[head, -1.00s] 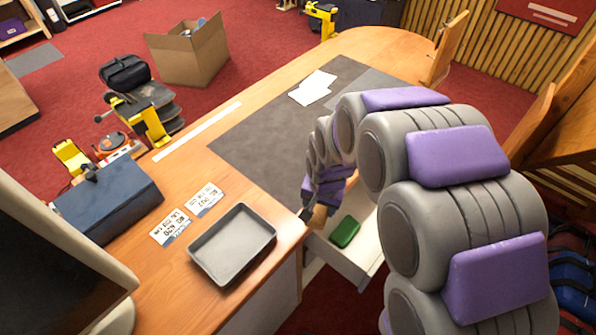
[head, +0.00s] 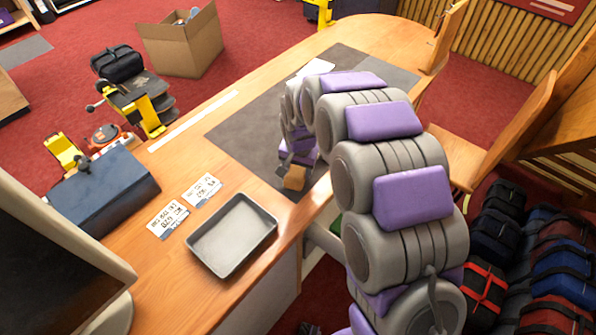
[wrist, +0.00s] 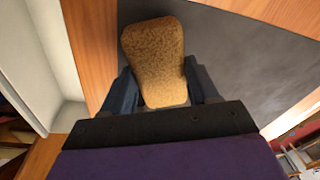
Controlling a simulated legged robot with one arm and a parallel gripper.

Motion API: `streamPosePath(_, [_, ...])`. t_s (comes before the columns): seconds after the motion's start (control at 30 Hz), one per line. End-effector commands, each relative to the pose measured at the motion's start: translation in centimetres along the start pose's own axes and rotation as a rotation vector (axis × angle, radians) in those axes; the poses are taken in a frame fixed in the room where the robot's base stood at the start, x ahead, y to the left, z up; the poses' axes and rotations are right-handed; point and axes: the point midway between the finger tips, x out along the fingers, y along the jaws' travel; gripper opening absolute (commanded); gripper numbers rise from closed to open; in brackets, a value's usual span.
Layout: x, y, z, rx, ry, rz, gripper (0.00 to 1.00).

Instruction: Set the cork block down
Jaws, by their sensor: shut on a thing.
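The tan speckled cork block (wrist: 153,55) is between the two dark fingers of my gripper (wrist: 163,92) in the wrist view. My gripper is shut on it. In the head view the cork block (head: 295,178) hangs at the end of my arm, by the front edge of the dark grey mat (head: 250,135) on the wooden desk. I cannot tell whether the block touches the surface below.
A grey metal tray (head: 232,236) lies on the desk left of my gripper, with two printed cards (head: 167,218) (head: 202,190) beside it. A blue box-like tool (head: 103,197) and a monitor (head: 60,250) stand further left. An open drawer (wrist: 40,65) is beside the desk edge. Much of the mat is clear.

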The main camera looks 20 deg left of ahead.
Motion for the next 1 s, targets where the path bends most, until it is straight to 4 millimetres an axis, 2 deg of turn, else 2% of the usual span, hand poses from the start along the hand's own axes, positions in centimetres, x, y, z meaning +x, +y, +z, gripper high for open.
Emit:
streamPosePath(0.03, [0.89, 0.10, 0.15, 0.000, -0.003, 0.001, 0.30])
streamPosePath(0.1, [1.37, 0.15, 0.17, 0.001, -0.002, 0.000, 0.30])
streamPosePath(0.43, [1.40, 0.54, 0.15, 0.001, 0.000, -0.004, 0.30])
streamPosePath(0.47, [1.38, 0.48, 0.15, 0.001, 0.000, -0.004, 0.62])
streamPosePath(0.5, [1.39, 0.41, 0.15, 0.001, 0.000, -0.003, 0.66])
streamPosePath(0.7, [1.50, 0.13, 0.16, 0.000, 0.000, 0.000, 0.85])
streamPosePath(1.0, [1.25, 0.31, 0.14, 0.001, 0.000, -0.003, 0.85])
